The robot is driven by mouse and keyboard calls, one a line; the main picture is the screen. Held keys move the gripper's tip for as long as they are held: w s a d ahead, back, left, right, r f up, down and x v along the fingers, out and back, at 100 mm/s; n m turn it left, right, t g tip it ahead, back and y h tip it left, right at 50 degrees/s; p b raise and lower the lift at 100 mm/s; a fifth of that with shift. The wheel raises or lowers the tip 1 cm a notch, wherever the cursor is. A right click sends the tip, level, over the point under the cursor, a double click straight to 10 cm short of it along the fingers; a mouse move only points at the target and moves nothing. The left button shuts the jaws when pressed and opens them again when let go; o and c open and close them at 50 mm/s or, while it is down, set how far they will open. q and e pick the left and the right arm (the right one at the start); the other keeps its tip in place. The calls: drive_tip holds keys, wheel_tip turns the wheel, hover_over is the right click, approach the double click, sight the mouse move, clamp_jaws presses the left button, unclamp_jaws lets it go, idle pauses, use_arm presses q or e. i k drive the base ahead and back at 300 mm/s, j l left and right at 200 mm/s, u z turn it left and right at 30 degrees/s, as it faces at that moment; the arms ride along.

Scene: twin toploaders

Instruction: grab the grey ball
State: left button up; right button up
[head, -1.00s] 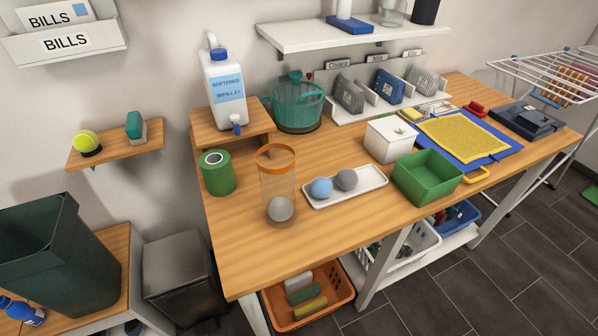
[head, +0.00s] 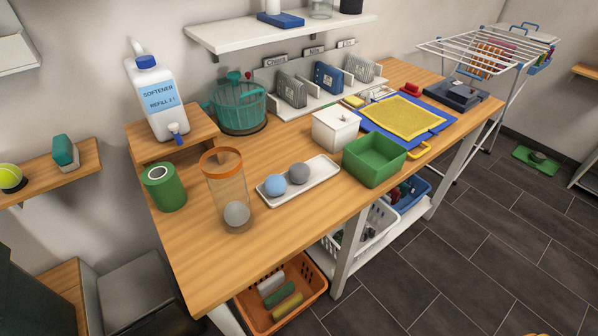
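A grey ball (head: 299,173) lies on a small white tray (head: 322,183) on the wooden table, just right of a light blue ball (head: 275,185). Another ball, paler grey (head: 236,213), rests at the bottom of a clear cylinder (head: 226,180) with an orange rim, left of the tray.
A green roll (head: 164,188) stands left of the cylinder. A softener jug (head: 158,97) is on a raised shelf. The table's front left is clear.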

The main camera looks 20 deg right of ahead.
sight(299, 173)
drive_tip(key=l, duration=1.65)
drive_tip(key=i+u, duration=0.05)
